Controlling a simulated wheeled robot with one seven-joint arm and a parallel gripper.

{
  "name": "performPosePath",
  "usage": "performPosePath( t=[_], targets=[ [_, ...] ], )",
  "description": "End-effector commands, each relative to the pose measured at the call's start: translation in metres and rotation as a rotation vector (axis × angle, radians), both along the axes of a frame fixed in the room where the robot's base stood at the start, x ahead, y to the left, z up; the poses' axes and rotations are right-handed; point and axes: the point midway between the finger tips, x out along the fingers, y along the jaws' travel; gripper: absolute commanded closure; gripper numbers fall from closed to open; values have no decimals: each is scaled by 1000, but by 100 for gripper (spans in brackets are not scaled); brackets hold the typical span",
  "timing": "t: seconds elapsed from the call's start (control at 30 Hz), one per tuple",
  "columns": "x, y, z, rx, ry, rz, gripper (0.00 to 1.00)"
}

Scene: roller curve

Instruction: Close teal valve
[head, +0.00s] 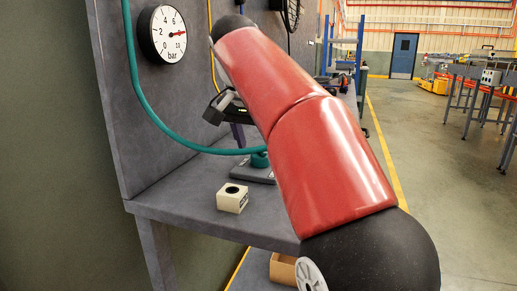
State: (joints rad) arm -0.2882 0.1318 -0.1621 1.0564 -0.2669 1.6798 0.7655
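A teal hose (150,100) hangs down the grey panel and curves right along the back of the bench. It leads to a small teal fitting (260,159) above a dark base plate (254,175), which looks like the teal valve. My red arm covers its right side, so a handle and its position cannot be made out. My gripper (214,112) seems to be the dark part showing left of my arm, above and left of the teal fitting and apart from it. Its fingers are too small and too hidden to read.
A pale block with a dark round hole (231,199) sits on the grey bench (185,197) near its front edge. A pressure gauge (168,34) is on the panel. A cardboard box (283,268) is below the bench. Open floor (425,150) lies to the right.

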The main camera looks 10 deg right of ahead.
Motion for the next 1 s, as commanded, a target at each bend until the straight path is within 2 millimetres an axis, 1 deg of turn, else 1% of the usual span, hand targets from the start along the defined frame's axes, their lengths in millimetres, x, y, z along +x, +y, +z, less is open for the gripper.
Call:
performPosePath(
  t=[0.03,0.1,0.2,0.5,0.53,0.87,1.0],
  targets=[
    [2,-2,-7,0,3,-1,39],
    [4,-4,-14,-1,2,-1,39],
    [6,-6,-21,0,1,0,39],
    [8,-7,-24,-1,-1,0,39],
    [8,-7,-24,0,0,0,41],
    [8,-7,-24,0,0,0,84],
    [8,-7,-24,0,0,4,84]
  ],
)
